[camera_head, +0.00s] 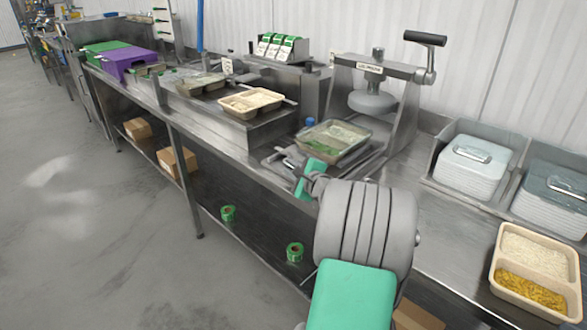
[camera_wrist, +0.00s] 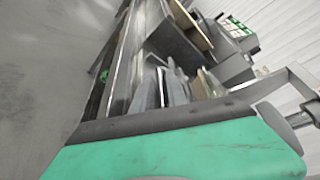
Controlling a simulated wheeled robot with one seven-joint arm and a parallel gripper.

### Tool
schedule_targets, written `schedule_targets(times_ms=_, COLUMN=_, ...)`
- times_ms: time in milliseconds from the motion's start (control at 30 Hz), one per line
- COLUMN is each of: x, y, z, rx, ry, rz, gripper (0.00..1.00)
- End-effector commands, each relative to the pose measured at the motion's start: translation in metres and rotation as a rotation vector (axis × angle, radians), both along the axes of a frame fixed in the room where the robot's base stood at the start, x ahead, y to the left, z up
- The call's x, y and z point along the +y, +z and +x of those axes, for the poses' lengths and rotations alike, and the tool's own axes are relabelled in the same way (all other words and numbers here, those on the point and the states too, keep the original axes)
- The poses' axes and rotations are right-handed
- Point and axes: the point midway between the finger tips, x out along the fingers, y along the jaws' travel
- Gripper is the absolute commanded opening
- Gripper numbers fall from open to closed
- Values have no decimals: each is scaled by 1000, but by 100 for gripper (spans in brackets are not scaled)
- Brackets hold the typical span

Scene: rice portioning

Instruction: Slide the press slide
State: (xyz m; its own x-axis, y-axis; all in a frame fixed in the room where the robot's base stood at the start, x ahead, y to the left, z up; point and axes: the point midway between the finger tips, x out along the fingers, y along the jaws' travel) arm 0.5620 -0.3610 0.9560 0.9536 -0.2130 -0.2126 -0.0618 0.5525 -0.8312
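The press (camera_head: 392,88) is a metal frame with a crank handle and a round grey press head, standing right of centre in the head view. Its press slide (camera_head: 372,168) is a flat metal plate low at the front of the frame. A clear-lidded tray (camera_head: 334,140) with white and green food sits on the slide, left of the press head. My gripper (camera_head: 288,163) is at the slide's front left edge, close beside the tray. Its grey fingers also show in the wrist view (camera_wrist: 172,88). Whether they touch or grip the slide is unclear.
A beige tray (camera_head: 251,102) stands on the raised conveyor to the left. Grey bins (camera_head: 472,165) of stacked lids and a filled tray (camera_head: 536,272) stand to the right. A label holder (camera_head: 277,47) is behind. Floor at left is clear.

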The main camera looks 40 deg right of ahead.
Motion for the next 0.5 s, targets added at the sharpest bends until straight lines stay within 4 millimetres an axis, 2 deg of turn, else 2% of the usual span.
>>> schedule_targets(times_ms=167, x=-1, y=0, z=-1, rx=0, ry=-2, rz=0, gripper=33)
schedule_targets(times_ms=367, x=-2, y=0, z=-1, rx=0, ry=-4, rz=-1, gripper=33)
schedule_targets(times_ms=500, x=-1, y=3, z=-13, rx=0, ry=-7, rz=-1, gripper=33)
